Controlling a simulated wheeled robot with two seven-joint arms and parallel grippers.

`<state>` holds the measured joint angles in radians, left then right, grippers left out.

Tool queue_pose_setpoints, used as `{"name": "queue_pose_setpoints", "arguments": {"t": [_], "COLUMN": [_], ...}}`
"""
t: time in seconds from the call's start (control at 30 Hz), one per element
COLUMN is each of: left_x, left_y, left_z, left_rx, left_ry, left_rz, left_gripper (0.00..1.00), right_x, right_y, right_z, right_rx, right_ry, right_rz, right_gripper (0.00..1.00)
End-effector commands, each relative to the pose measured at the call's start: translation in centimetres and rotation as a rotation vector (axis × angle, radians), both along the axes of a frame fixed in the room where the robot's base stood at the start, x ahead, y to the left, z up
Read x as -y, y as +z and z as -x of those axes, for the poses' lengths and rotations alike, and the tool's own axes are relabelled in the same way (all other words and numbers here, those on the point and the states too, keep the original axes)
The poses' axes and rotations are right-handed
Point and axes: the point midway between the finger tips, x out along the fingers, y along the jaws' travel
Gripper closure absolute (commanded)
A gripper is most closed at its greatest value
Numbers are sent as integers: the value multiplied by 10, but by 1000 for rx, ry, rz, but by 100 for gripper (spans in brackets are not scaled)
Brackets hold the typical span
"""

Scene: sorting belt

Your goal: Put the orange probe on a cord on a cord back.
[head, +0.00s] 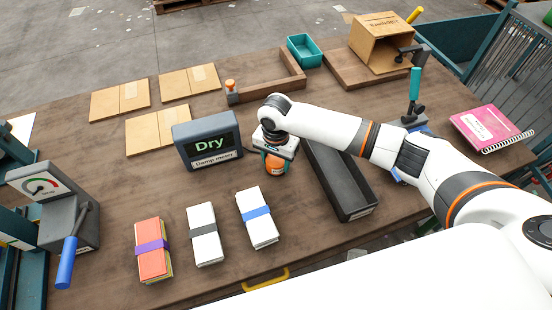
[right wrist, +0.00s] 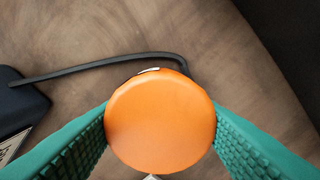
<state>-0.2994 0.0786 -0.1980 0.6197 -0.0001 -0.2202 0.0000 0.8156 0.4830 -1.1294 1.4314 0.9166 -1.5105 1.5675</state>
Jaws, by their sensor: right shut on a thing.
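The orange probe (head: 273,168) is between the fingers of my right gripper (head: 274,161), below my wrist and just right of the damp meter. In the right wrist view the probe (right wrist: 160,118) shows as a round orange face, with a green ribbed finger against each side. A dark cord (right wrist: 110,66) runs from the meter's body at the left edge to behind the probe. The damp meter (head: 206,140) is a dark grey box whose screen reads "Dry". The probe's underside is hidden, so I cannot tell whether it touches the table. My left gripper is not in view.
Three banded bundles, one red (head: 150,240) and two white (head: 204,225) (head: 258,228), lie in front of the meter. A long dark tray (head: 345,195) is right of the probe. Flat cardboard pieces (head: 120,100) lie behind the meter. A press with a gauge (head: 50,195) stands left.

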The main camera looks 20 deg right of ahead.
Motion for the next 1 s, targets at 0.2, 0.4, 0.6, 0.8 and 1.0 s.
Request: {"name": "queue_pose_setpoints", "arguments": {"t": [0.2,0.4,0.6,0.8,1.0], "left_x": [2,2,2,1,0], "left_y": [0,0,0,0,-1], "left_z": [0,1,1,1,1], "left_rx": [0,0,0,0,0], "left_ry": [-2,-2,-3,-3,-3], "left_rz": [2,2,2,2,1], "left_gripper": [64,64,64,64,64], "right_x": [0,0,0,0,0], "right_y": [0,-2,-2,5,40], "right_z": [0,0,0,-1,-1], "right_rx": [1,0,0,1,3], "right_ry": [0,0,0,0,0], "right_rz": [-1,0,0,-1,-2], "right_gripper": [73,27,25,25,25]}}
